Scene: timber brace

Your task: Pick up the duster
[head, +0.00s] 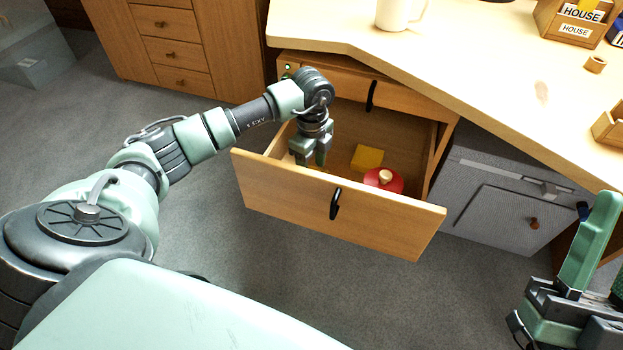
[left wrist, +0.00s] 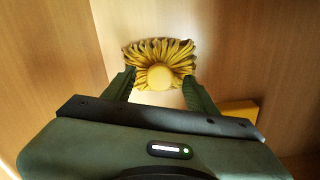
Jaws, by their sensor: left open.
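The duster (left wrist: 158,52), with a fringe of yellow strands around a round yellow knob, lies in the open drawer and shows in the left wrist view. My left gripper (head: 309,163) points down into the drawer. In the left wrist view my left gripper (left wrist: 160,79) is open, with its fingertips on either side of the knob and nothing visibly gripped. In the head view the gripper mostly hides the duster. My right gripper (head: 590,245) is at the lower right edge, partly cut off, away from the drawer.
The wooden drawer (head: 290,204) is pulled out below the desk (head: 480,60). It also holds a yellow block (head: 367,157) and a red round thing with a pale knob (head: 384,181). A white mug (head: 394,14) stands on the desk. A grey cabinet (head: 500,195) is right of the drawer.

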